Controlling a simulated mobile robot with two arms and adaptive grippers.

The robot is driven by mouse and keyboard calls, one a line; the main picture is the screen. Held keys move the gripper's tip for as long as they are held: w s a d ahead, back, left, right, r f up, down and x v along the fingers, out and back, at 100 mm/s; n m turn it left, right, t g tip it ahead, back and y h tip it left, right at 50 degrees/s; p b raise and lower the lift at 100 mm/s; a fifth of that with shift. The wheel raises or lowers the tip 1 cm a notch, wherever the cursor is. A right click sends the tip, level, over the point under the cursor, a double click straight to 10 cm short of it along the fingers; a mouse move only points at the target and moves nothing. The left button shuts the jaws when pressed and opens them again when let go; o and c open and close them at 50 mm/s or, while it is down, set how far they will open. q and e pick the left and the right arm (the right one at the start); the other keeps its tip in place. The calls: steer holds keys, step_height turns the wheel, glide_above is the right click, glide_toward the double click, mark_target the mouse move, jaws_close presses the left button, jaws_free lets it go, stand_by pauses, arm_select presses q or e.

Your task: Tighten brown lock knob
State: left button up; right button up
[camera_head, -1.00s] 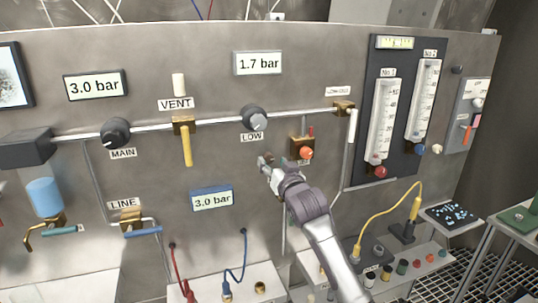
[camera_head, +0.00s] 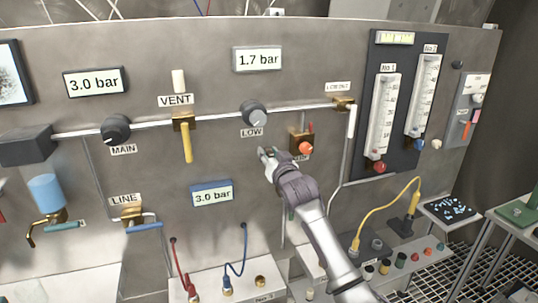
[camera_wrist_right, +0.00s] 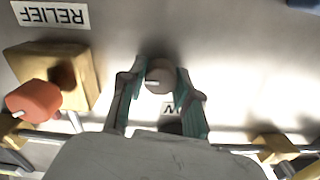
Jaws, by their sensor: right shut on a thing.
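The brown lock knob (camera_wrist_right: 158,76) shows in the right wrist view as a small round grey-brown knob with a pale mark, on the steel panel. My right gripper (camera_wrist_right: 159,82) is shut on it, with one teal-padded finger on each side. In the head view my right gripper (camera_head: 267,153) reaches the panel below the LOW knob, left of the orange relief knob; the brown knob is largely hidden there. A small label beneath the knob is partly covered by the fingers. My left gripper is not in view.
The orange relief knob (camera_head: 306,148) on its brass block (camera_head: 297,139) is close beside my right gripper. The grey LOW knob (camera_head: 255,113) is above. A blue-framed display (camera_head: 212,194) reads 3.0 bar. A yellow cable (camera_head: 380,206) hangs at the lower right.

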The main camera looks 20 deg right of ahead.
jaws_close()
steer(key=shift+n, duration=0.4)
steer(key=n+p, duration=0.1)
steer(key=n, duration=0.1)
steer(key=shift+r+n, duration=0.1)
steer(key=shift+n, duration=0.3)
steer(key=n+p, duration=0.1)
steer(key=n, duration=0.4)
steer(key=shift+n, duration=0.3)
steer(key=n+p, duration=0.1)
steer(key=n, duration=0.4)
steer(key=shift+a+p, duration=0.1)
steer(key=shift+p, duration=0.3)
steer(key=shift+f+n+p, duration=0.2)
steer(key=shift+n+p, duration=0.25)
steer(key=shift+n, duration=1.35)
steer(key=o, duration=1)
jaws_free()
